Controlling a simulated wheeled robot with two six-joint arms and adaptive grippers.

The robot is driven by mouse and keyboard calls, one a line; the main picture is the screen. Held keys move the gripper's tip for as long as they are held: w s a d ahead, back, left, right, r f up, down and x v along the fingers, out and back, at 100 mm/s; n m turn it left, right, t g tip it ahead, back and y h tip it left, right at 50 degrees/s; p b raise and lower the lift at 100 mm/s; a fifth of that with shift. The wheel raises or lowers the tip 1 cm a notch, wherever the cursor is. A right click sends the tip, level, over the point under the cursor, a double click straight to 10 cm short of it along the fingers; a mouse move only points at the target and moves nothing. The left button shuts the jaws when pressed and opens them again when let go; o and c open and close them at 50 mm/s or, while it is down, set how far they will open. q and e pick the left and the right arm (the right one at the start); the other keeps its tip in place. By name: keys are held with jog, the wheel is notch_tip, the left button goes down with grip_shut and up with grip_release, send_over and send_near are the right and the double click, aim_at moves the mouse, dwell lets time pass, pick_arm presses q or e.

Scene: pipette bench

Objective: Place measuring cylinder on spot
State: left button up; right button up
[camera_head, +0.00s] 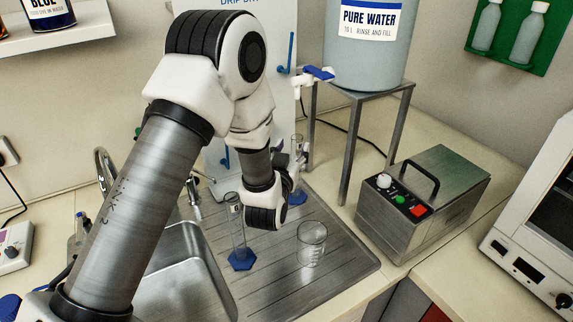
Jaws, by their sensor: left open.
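A clear measuring cylinder (236,228) with a blue hexagonal base stands upright on the steel draining board, just right of the sink. A second clear measuring cylinder (298,196) with a blue base stands farther back, partly hidden by my left wrist. My left gripper (293,160) is open at the second cylinder's tube, pointing away from me; its fingers are small and partly hidden, so I cannot tell whether they touch the glass. I cannot make out a marked spot. My right gripper is not in view.
A glass beaker (311,243) stands on the draining board (345,262) in front of my left wrist. The sink (182,272) is at left. A pure water tank (366,50) sits on a metal stand (346,150). A steel box with a handle (425,205) stands at right.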

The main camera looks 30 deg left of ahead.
pick_arm(q)
jog(key=b+v, duration=0.1)
jog(key=v, duration=0.6)
jog(key=shift+s+b, duration=0.15)
jog(key=shift+b, duration=0.2)
